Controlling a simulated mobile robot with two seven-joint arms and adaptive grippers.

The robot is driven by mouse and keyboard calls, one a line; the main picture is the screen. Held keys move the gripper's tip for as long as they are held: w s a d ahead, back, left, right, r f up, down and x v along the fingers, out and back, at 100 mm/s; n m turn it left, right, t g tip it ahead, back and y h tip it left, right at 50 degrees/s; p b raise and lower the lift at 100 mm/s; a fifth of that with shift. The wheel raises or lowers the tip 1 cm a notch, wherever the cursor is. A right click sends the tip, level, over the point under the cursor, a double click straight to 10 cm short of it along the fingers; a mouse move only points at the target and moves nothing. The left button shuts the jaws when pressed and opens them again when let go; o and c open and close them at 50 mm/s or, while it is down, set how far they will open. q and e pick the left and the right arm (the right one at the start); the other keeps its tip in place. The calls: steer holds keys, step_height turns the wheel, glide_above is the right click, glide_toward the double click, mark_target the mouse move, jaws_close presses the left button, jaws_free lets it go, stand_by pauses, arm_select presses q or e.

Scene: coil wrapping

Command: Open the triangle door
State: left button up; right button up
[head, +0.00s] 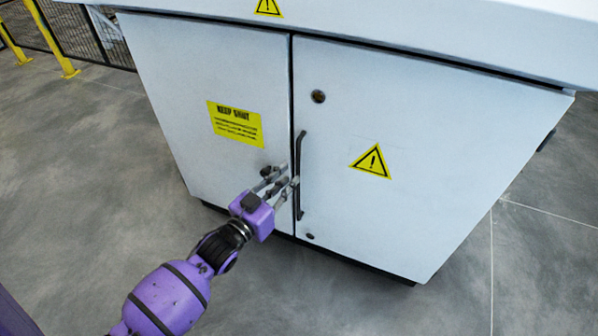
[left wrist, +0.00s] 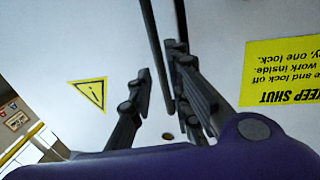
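The triangle door (head: 420,150) is the right-hand white cabinet door with a yellow warning triangle (head: 371,162). It looks closed, flush with the left door. Its black vertical bar handle (head: 300,175) runs along its left edge. My left gripper (head: 284,181) is at the lower half of the handle, its fingers pointing at it. In the left wrist view the gripper (left wrist: 160,95) has its fingers spread apart, with the handle (left wrist: 158,55) appearing between them. Contact with the handle cannot be told. The triangle also shows in the left wrist view (left wrist: 88,95). My right gripper is not in view.
The left door (head: 215,100) carries a yellow KEEP SHUT sign (head: 236,123). A white top (head: 400,30) overhangs both doors. Grey floor (head: 80,190) is open in front and to the right. A yellow post and black mesh fence (head: 60,40) stand at the back left.

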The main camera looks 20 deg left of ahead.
mark_target(297, 171)
arm_select(q)
steer(key=w, duration=0.2)
steer(key=w+d+b, duration=0.1)
steer(key=w, duration=0.1)
steer(key=shift+f, duration=0.2)
steer(key=shift+w+r, duration=0.1)
steer(key=shift+w, duration=0.55)
jaws_close()
